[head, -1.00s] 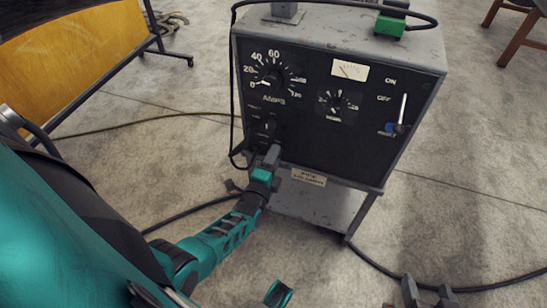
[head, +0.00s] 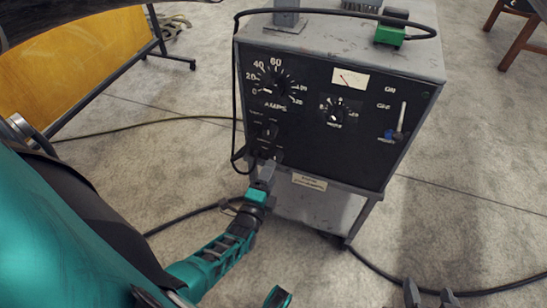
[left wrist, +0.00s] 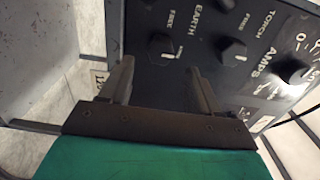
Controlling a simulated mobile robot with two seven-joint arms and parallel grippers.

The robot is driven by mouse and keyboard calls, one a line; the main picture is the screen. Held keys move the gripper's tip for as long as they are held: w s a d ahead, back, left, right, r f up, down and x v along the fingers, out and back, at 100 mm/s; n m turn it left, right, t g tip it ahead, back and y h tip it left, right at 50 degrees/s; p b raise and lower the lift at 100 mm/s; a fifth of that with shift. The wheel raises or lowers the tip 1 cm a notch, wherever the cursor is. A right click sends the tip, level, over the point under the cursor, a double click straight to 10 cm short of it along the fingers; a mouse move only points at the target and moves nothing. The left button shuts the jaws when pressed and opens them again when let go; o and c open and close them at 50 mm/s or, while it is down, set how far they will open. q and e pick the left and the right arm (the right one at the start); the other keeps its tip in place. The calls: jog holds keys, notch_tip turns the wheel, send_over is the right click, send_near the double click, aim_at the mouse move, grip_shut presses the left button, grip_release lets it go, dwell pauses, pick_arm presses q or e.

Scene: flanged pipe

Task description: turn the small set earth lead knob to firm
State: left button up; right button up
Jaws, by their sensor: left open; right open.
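The earth knob (left wrist: 162,48) is a small dark pointer knob near the "EARTH" lettering in the left wrist view. In the head view it is low on the left of the black panel, partly hidden by my gripper. My left gripper (left wrist: 161,68) is open and empty, its fingers apart on either side of that knob's line and seemingly short of it. In the head view the same gripper (head: 268,168) is at the panel's lower left. My right gripper (head: 428,291) is open and empty at the bottom right, over the floor.
A similar torch knob (left wrist: 232,50) sits beside the earth knob. The grey welding machine (head: 425,120) also carries an amps dial (head: 273,86), a smaller dial (head: 336,112) and a lever switch (head: 401,120). A black cable (head: 237,90) hangs down its left side.

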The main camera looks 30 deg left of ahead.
pick_arm(q)
jog(key=v, duration=0.2)
jog(key=shift+s+d, duration=0.15)
jog(key=shift+s, duration=0.2)
pick_arm(e)
jog(key=shift+r, duration=0.3)
pick_arm(q)
jog(key=shift+r, duration=0.1)
pick_arm(e)
jog(key=shift+r, duration=0.1)
pick_arm(q)
jog(key=s+d+r+n+g+h+p, duration=0.3)
jog(key=s+d+r+n+p, duration=0.2)
jog(key=r, duration=0.3)
jog(key=s+d+r+n+g+h+p, duration=0.3)
jog(key=s+d+r+n+p, duration=0.2)
jog(key=r, duration=0.4)
jog(key=n+p, duration=0.1)
jog(key=n, duration=0.1)
jog(key=shift+r+n+g, duration=0.25)
jog(key=shift+n+g, duration=0.05)
jog(key=shift+g, duration=0.1)
pick_arm(e)
notch_tip(320, 180, up, 7)
jog(key=s+d+h, duration=0.1)
jog(key=d, duration=0.2)
jog(key=shift+s, duration=0.2)
